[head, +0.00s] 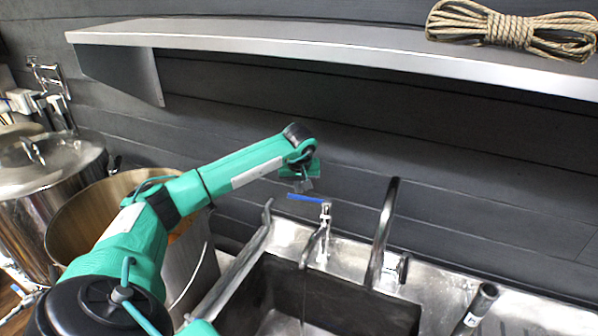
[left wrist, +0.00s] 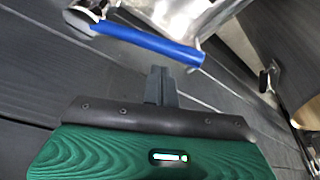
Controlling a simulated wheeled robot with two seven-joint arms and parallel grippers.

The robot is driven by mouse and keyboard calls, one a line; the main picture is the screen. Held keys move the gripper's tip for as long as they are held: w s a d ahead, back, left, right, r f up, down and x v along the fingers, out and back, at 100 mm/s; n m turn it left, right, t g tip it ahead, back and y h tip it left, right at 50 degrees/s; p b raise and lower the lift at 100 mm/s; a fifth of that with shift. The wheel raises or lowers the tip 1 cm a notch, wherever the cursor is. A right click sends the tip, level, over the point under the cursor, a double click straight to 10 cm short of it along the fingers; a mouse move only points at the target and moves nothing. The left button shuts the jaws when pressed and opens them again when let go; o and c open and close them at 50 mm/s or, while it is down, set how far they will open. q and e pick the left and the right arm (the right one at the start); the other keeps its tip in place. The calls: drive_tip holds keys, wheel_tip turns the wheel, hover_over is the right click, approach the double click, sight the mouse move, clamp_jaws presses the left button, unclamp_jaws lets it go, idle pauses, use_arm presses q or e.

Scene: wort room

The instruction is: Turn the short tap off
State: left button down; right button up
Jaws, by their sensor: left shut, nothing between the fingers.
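The short tap (head: 323,236) stands at the back rim of the sink, with a curved metal spout. Its blue lever (head: 305,198) points left from the top of the tap. A thin pale streak below the spout looks like running water. My left gripper (head: 303,186) is just above the lever's left end, fingers pointing down. In the left wrist view the blue lever (left wrist: 150,46) lies just beyond the shut, empty fingertips of the left gripper (left wrist: 158,72); I cannot tell whether they touch. My right gripper is not in view.
A tall curved tap (head: 383,228) stands right of the short one above the steel sink (head: 345,290). A steel shelf (head: 300,39) with a rope bundle (head: 510,30) runs overhead. Big pots, one lidded (head: 45,165), stand at the left. The dark plank wall is close behind.

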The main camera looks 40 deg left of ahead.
use_arm(q)
drive_tip(key=shift+s+d+r+p, duration=0.2)
drive_tip(key=shift+s+d+p, duration=0.2)
drive_tip(key=shift+s+d, duration=0.35)
drive_tip(key=shift+s, duration=0.1)
